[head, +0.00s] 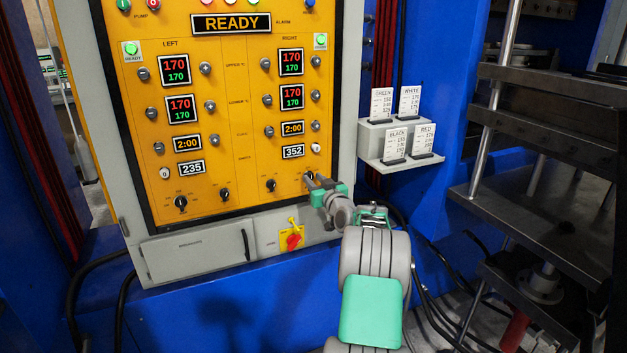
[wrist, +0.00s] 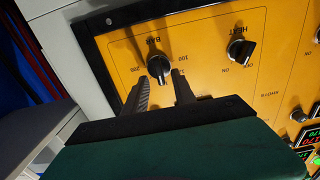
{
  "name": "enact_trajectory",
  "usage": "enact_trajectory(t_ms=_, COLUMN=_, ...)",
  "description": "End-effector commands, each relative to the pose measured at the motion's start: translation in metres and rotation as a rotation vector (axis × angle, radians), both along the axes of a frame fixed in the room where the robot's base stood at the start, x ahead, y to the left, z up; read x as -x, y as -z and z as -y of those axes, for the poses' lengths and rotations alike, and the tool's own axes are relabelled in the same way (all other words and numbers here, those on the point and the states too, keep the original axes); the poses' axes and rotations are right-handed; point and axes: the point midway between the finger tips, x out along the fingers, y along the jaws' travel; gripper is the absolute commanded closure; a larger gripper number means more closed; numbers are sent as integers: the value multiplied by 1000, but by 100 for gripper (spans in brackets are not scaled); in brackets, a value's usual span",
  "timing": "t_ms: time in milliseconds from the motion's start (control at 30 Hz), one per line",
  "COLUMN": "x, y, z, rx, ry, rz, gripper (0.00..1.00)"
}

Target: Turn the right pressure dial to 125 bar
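The right pressure dial is a black knob (wrist: 157,63) on the yellow panel, marked BAR, with 100 and 200 legible beside it in the wrist view, where the lettering looks upside down. I cannot tell its exact setting. In the head view the dial (head: 309,177) is at the panel's lower right, partly hidden by my gripper (head: 316,184). In the wrist view my gripper (wrist: 160,78) has its two dark fingers apart with nothing between them. The knob lies just beyond the fingertips, roughly in line with the gap. I cannot tell whether they touch it.
A HEAT switch (wrist: 240,50) sits close beside the dial. The left pressure dial (head: 181,203) is at the lower left. A card shelf (head: 402,160) juts out at right. The display (head: 231,23) reads READY.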

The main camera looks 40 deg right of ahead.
Motion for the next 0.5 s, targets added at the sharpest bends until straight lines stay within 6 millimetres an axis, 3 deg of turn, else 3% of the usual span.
enact_trajectory(t_ms=300, x=-7, y=0, z=1, rx=-1, ry=-1, rz=-1, gripper=68)
enact_trajectory(t_ms=500, x=-7, y=0, z=1, rx=-1, ry=-1, rz=-1, gripper=85)
